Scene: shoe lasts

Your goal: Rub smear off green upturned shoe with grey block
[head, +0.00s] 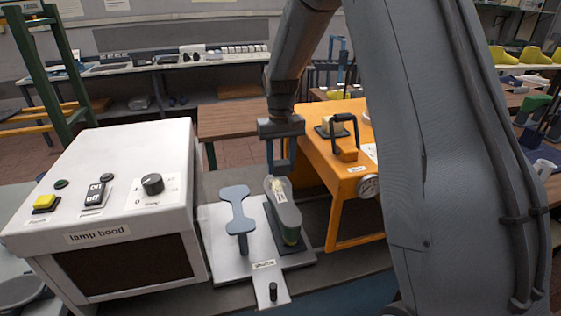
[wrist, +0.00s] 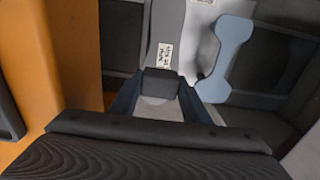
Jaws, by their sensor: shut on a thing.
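The upturned shoe (head: 289,218) stands sole up on a dark base, its sole grey and its lower side dark green. A pale smear with dark marks (head: 279,190) lies on the far part of the sole. In the wrist view the sole (wrist: 168,22) runs up the middle, with the pale patch (wrist: 164,55) on it. My gripper (head: 282,168) points down at the far end of the shoe. Its blue fingers (wrist: 160,98) are shut on a dark grey block (wrist: 161,83), close to the smear. I cannot tell whether the block touches the sole.
A blue-grey upright form (head: 238,208) stands left of the shoe on a pale plate (head: 222,262). The white lamp hood (head: 135,190) is further left. An orange box with a gauge (head: 345,180) stands close on the right, with a black handle on top.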

